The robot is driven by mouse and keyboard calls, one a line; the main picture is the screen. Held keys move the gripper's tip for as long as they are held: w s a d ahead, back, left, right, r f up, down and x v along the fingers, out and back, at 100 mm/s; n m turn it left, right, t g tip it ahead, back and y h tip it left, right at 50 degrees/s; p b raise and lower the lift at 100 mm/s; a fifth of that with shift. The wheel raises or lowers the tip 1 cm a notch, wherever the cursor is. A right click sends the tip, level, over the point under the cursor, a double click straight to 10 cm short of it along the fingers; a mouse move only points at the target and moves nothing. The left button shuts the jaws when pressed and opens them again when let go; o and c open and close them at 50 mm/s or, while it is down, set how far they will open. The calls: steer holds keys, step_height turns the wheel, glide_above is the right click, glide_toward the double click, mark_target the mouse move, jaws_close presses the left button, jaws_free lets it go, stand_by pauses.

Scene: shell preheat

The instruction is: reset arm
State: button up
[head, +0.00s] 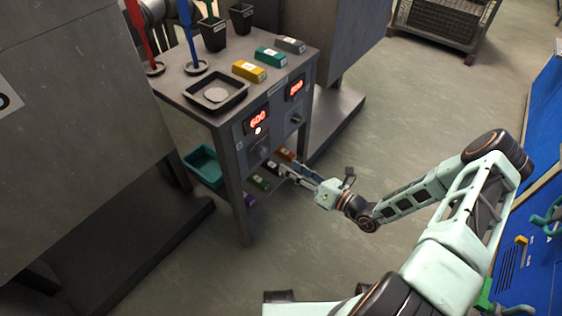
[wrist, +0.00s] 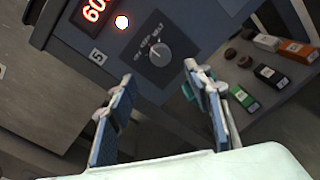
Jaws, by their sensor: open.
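My gripper (head: 300,178) is at the front of a metal bench unit, below its control panel, with my arm reaching in from the right. In the wrist view my gripper (wrist: 163,105) has its two fingers spread apart with nothing between them. A grey rotary knob (wrist: 161,53) on the dark panel lies beyond the fingertips. A lit button (wrist: 122,22) and part of a red digital display (wrist: 94,9) are up and left of the knob. I cannot tell whether a fingertip touches the panel.
The bench top (head: 180,77) holds a black tray (head: 216,93), yellow (head: 249,71), teal (head: 270,57) and grey (head: 291,45) blocks, and black cups. A teal bin (head: 203,166) and several small boxes sit on the lower shelf. Open floor (head: 410,120) lies right of the bench; blue cabinets stand far right.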

steer(key=shift+v, duration=0.85)
steer(key=shift+a, duration=0.1)
